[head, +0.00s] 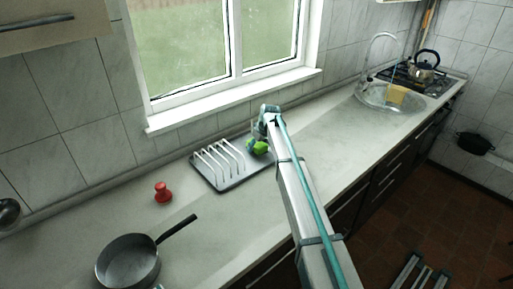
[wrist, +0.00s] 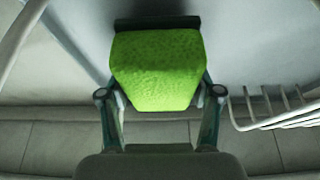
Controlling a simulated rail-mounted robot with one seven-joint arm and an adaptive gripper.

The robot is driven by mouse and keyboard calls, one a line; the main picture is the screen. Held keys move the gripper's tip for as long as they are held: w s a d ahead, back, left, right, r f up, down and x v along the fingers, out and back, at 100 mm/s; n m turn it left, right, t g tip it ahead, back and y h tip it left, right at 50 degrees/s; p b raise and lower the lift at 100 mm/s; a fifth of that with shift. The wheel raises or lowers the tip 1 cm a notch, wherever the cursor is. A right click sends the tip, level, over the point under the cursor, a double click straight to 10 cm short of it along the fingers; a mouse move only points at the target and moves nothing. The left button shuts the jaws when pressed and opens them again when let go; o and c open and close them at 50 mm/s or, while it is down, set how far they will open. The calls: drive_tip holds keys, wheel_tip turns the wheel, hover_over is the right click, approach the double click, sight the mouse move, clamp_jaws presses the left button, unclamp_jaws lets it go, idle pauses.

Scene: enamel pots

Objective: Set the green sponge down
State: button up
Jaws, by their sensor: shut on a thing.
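The bright green sponge (wrist: 157,70) fills the space between the fingers of my gripper (wrist: 158,95) in the wrist view. My gripper is shut on it. In the head view the sponge (head: 257,147) shows at the end of my arm, at the right part of the grey dish rack (head: 222,180) with white wire dividers. My gripper (head: 262,135) is partly hidden behind my own arm there. I cannot tell whether the sponge touches the rack's tray or hangs just above it.
White rack wires (wrist: 275,110) stand close on the right in the wrist view. A red object (head: 162,192) and a grey pan (head: 130,262) are on the counter to the left. A sink (head: 388,97) with a yellowish item and a kettle (head: 424,66) are far right. The counter between is clear.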

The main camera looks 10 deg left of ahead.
drive_tip(key=shift+f, duration=0.8)
drive_tip(key=shift+f, duration=0.15)
drive_tip(key=o, duration=1.1)
drive_tip(key=b+v, duration=0.2)
drive_tip(key=v, duration=1)
drive_tip(key=shift+d, duration=0.1)
